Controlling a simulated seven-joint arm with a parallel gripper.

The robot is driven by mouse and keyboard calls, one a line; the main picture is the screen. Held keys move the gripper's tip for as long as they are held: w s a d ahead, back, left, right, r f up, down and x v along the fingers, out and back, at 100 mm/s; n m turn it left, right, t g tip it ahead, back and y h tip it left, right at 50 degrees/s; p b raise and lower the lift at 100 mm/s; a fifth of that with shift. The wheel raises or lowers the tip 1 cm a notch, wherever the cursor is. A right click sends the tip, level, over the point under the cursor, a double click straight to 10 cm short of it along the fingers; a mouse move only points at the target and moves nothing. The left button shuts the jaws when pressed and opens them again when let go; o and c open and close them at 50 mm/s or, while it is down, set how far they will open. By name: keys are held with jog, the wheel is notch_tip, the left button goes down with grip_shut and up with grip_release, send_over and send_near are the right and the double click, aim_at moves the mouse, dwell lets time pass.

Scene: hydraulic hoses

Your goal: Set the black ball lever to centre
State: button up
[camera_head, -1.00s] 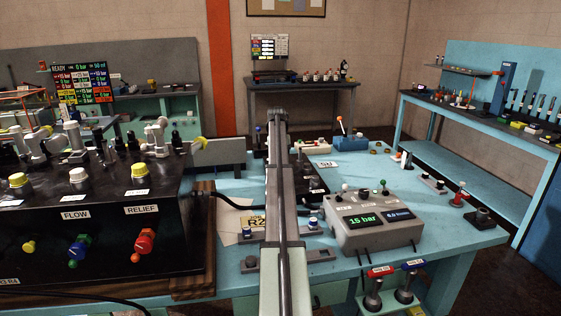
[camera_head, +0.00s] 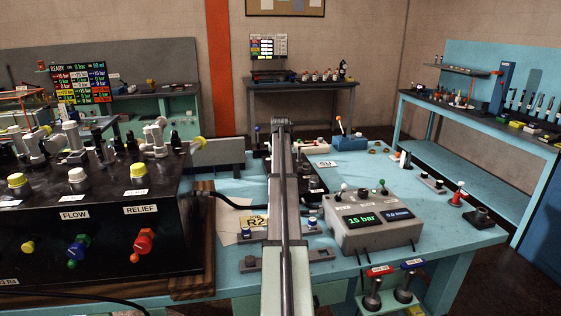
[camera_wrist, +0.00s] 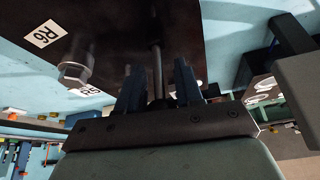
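In the wrist view, my gripper (camera_wrist: 155,76) shows two dark blue fingers standing apart. A thin dark rod (camera_wrist: 157,62) rises from the black plate (camera_wrist: 120,30) and passes between them. A dark shape at its near end is too dim to make out, so I cannot confirm that this is the black ball lever. The rod shows a gap to the fingers, and I cannot tell its tilt. In the head view, my arm hides the gripper and part of the black block (camera_head: 312,178) on the blue bench.
A grey console (camera_head: 370,235) with small ball-topped knobs and "15 bar" display stands right of my arm. A black hydraulic unit (camera_head: 95,225) with coloured knobs stands left. A metal fitting (camera_wrist: 75,68) sits by labels R5 and R6. A black hose (camera_head: 230,203) runs towards the block.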

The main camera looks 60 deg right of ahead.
jog(key=o, duration=0.3)
jog(key=v, duration=1.4)
jog(key=shift+d, duration=0.1)
